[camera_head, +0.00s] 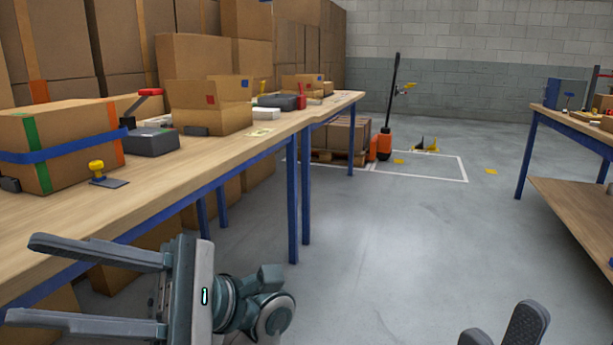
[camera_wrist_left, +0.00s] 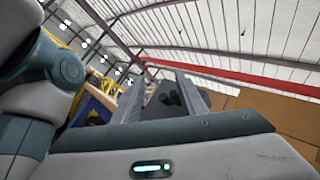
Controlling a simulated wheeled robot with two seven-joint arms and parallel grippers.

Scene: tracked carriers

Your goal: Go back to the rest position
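My left gripper (camera_head: 28,280) is at the lower left in the head view, beside the near side of the left workbench (camera_head: 190,180). Its two fingers are wide apart and nothing shows between them. In the left wrist view its fingers (camera_wrist_left: 168,88) point away from the camera, toward the roof and wall area. My right gripper (camera_head: 503,325) shows only in part at the bottom right of the head view. Its two finger ends stand apart over the floor, with nothing seen between them. Most of the right arm is out of frame.
A second bench (camera_head: 572,122) stands at the right. A pallet jack (camera_head: 384,143) stands behind. The floor between is clear.

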